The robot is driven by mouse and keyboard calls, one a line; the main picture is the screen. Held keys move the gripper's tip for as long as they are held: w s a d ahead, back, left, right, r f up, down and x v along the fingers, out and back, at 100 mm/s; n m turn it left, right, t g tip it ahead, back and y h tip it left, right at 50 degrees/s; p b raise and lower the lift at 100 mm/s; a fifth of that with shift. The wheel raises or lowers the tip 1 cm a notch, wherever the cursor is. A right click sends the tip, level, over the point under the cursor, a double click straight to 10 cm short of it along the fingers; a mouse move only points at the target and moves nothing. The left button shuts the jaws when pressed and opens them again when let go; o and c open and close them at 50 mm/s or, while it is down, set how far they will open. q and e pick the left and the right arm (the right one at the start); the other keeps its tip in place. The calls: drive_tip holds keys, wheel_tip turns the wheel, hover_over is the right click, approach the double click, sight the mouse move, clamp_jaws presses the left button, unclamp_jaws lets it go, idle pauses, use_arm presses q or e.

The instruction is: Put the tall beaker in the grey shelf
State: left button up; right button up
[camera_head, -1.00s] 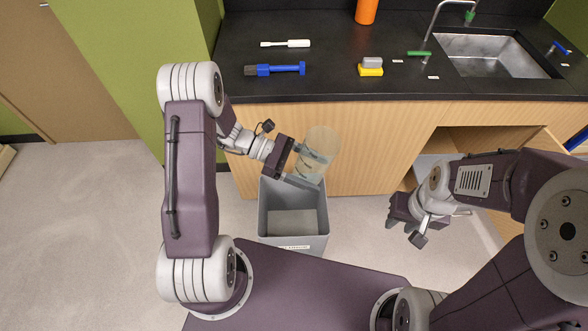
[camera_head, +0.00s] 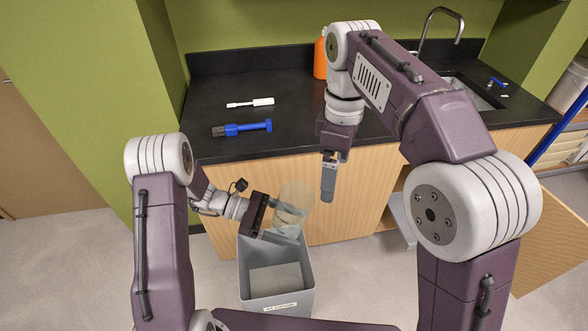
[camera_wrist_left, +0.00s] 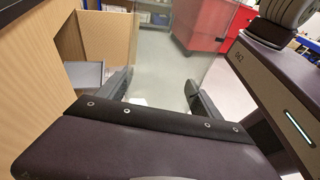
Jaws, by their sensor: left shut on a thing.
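The tall beaker (camera_head: 294,208) is clear and holds some pale liquid. My left gripper (camera_head: 281,219) is shut on its side and holds it, slightly tilted, above the back of a grey bin. In the left wrist view the beaker's clear wall (camera_wrist_left: 165,60) shows between the fingers (camera_wrist_left: 157,88). A grey shelf-like surface (camera_head: 401,216) shows low in the open cabinet, partly behind my right arm; it also shows in the left wrist view (camera_wrist_left: 84,76). My right gripper (camera_head: 328,182) points down before the counter front, seen side-on, so its opening is unclear.
The grey bin (camera_head: 247,278) stands on the floor below the beaker. The black counter (camera_head: 215,170) carries a blue-handled brush (camera_head: 245,128), a white tool (camera_head: 250,103) and an orange bottle (camera_head: 319,58). A cabinet door (camera_head: 550,240) stands open at right.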

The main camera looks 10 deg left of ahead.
drive_tip(key=a+r+n, duration=0.1)
drive_tip(key=a, duration=0.4)
drive_tip(key=n, duration=0.1)
hover_over(294, 206)
drive_tip(key=s, duration=0.4)
drive_tip(key=shift+t, duration=0.3)
wheel_tip(294, 206, down, 13)
drive_tip(key=shift+w+d+f, duration=0.1)
drive_tip(key=shift+d, duration=0.05)
